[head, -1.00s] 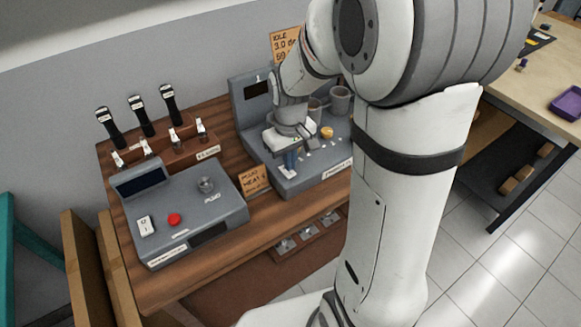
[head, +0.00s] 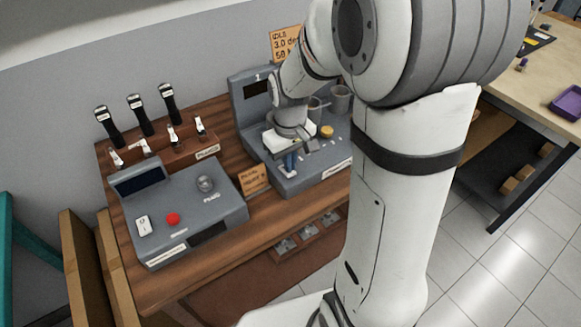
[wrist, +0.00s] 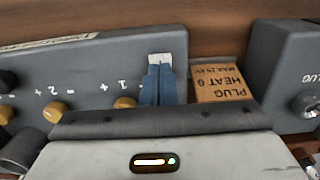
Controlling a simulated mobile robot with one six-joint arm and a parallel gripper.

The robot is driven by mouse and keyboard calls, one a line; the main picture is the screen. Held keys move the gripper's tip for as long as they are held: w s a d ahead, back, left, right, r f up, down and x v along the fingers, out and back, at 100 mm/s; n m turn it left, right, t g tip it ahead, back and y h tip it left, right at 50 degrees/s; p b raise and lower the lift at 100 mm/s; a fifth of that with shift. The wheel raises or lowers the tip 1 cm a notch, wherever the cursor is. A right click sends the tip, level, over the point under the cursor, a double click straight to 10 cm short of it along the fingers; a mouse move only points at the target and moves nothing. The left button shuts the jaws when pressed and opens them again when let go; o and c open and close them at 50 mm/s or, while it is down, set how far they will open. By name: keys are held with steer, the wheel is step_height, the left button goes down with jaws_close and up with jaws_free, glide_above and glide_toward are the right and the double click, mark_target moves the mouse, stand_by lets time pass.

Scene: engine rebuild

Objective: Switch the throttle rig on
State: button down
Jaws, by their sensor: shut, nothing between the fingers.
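The throttle rig is the grey console (head: 243,108) with a dark screen (head: 257,88) at the back of the wooden bench. Its front panel also fills the left and middle of the wrist view (wrist: 60,75). My gripper (head: 290,163) is over the rig's left front part. In the wrist view its blue fingers (wrist: 159,85) are together and empty. Their tips are at a small white plate with a dark mark (wrist: 168,59), probably the rig's switch. The fingers cover much of it, so I cannot tell its position or whether they touch it.
A second grey console with a red button (head: 173,218) and a white switch (head: 143,225) stands to the left. A cardboard sign (head: 254,180) stands between the consoles. Yellow knobs (wrist: 125,103) line the rig's panel. Grey cups (head: 340,98) stand at its back right.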

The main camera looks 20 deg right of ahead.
steer(key=shift+f+b, duration=0.4)
steer(key=shift+f, duration=0.15)
steer(key=shift+r, duration=0.1)
steer(key=shift+r+p, duration=2.65)
steer(key=shift+r, duration=0.8)
steer(key=s+r+m+t, duration=0.1)
steer(key=s+r, duration=0.3)
steer(key=s, duration=0.3)
steer(key=s+r+m+t, duration=0.2)
steer(key=s+r, duration=0.3)
steer(key=s, duration=0.2)
steer(key=shift+s+d+r+m, duration=0.25)
steer(key=shift+s+d+m, duration=0.05)
steer(key=shift+s+d, duration=0.1)
